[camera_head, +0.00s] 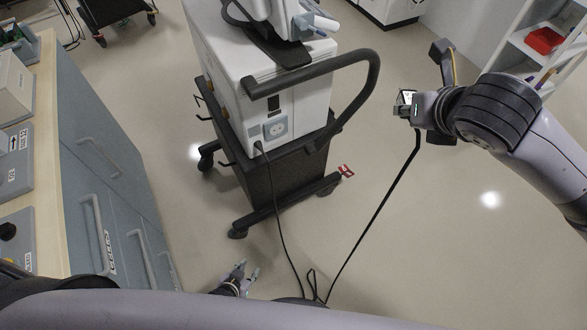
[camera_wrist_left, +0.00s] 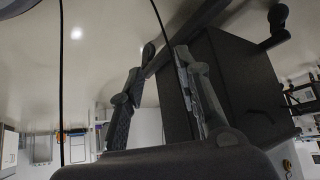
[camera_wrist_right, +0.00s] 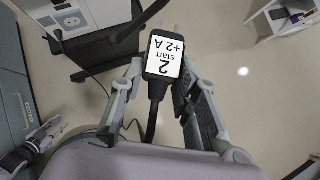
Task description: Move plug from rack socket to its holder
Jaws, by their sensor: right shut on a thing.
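In the head view the black plug (camera_head: 406,97), with a white label, is in my right gripper (camera_head: 412,108), in the air right of the cart. In the right wrist view the plug (camera_wrist_right: 163,55) reads "2 start +2 A" and sits between the fingers (camera_wrist_right: 160,95). Its black cable (camera_head: 385,195) runs down to the floor. A grey socket (camera_head: 275,128) shows on the white ventilator housing; it also shows in the right wrist view (camera_wrist_right: 71,19). My left gripper (camera_head: 241,276) is open and empty, low near the floor. I cannot identify the plug's holder.
The ventilator cart (camera_head: 283,187) stands in the middle with a protruding black handle (camera_head: 372,85). A second cable (camera_head: 275,205) hangs from it. A blue-grey drawer cabinet (camera_head: 105,195) lines the left, a white shelf (camera_head: 510,50) the upper right.

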